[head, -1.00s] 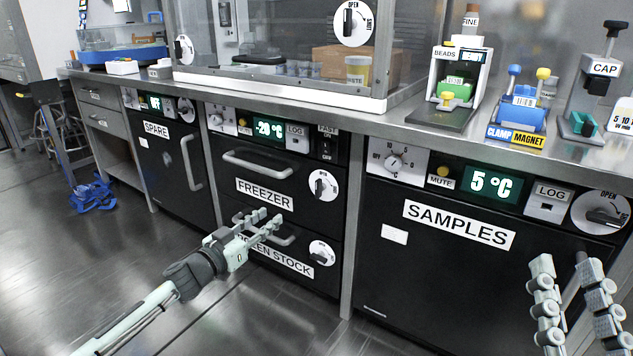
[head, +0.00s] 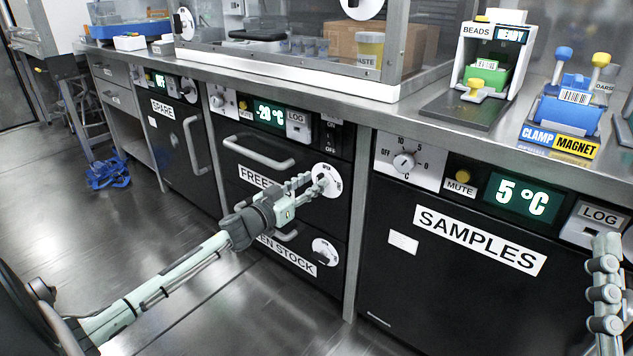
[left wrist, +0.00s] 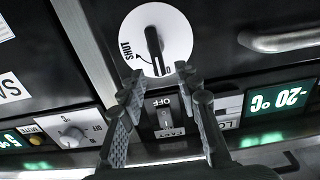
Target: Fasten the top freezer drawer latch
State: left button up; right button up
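The top freezer drawer (head: 290,163) is a black front with a bar handle and a partly covered FREEZER label; it looks closed. Its latch (head: 331,174) is a white disc with a dark lever, at the drawer's right side. In the left wrist view, which is upside down, the latch (left wrist: 153,46) shows its lever nearly upright in the picture, with SHUT at its left. My left gripper (head: 312,184) reaches the disc in the head view. In the wrist view, my left gripper (left wrist: 158,78) has its fingers apart, around the lever's lower end; contact is unclear.
The lower frozen stock drawer (head: 290,250) has its own latch (head: 325,252). A rocker switch (head: 331,138) and the -20 °C display (head: 269,113) sit just above the top drawer. The samples fridge (head: 460,290) stands to the right. Floor in front is open.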

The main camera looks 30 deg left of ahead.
pick_arm(q)
jog(key=shift+w+d, duration=0.1)
jog(key=shift+w, duration=1)
pick_arm(e)
jog(key=shift+s+d+r+t, duration=0.15)
jog(key=shift+r+t, duration=0.15)
jog(key=shift+r, duration=0.1)
pick_arm(q)
grip_shut()
